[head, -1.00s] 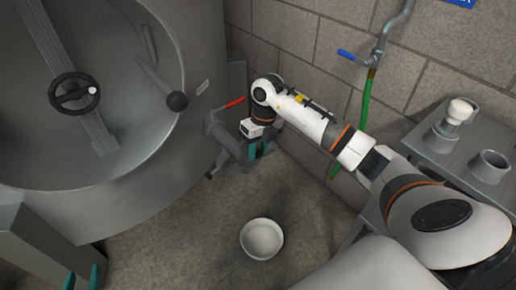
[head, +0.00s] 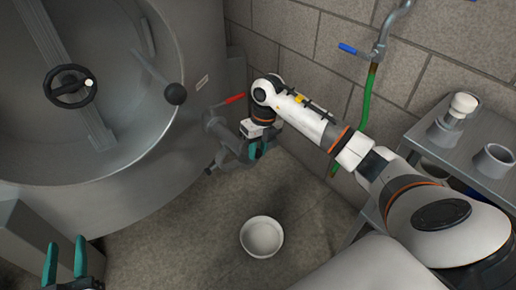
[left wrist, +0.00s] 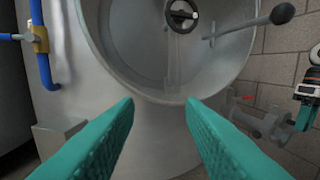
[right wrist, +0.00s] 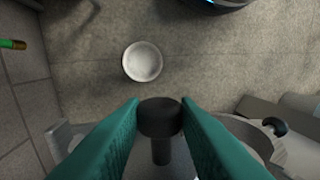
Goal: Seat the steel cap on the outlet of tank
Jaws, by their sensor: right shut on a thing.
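The steel tank (head: 205,60) fills the left of the head view. Its outlet pipe (head: 222,133) comes off low on the right side, by a red lever (head: 235,98). It also shows at the right of the left wrist view (left wrist: 262,122). My right gripper (head: 258,150) is at the outlet's outer end. In the right wrist view it is shut on a dark round knob (right wrist: 160,116) on a short stem. Grey rounded metal lies behind, mostly hidden by the fingers. I cannot tell cap from outlet there, or whether they touch. My left gripper (head: 65,262) is open and empty before the tank.
A white bowl (head: 262,237) sits on the floor below the outlet. A green hose (head: 366,100) with a blue-handled tap (head: 348,48) hangs on the wall. A grey bench (head: 490,128) at the right holds metal cups. The floor around the bowl is clear.

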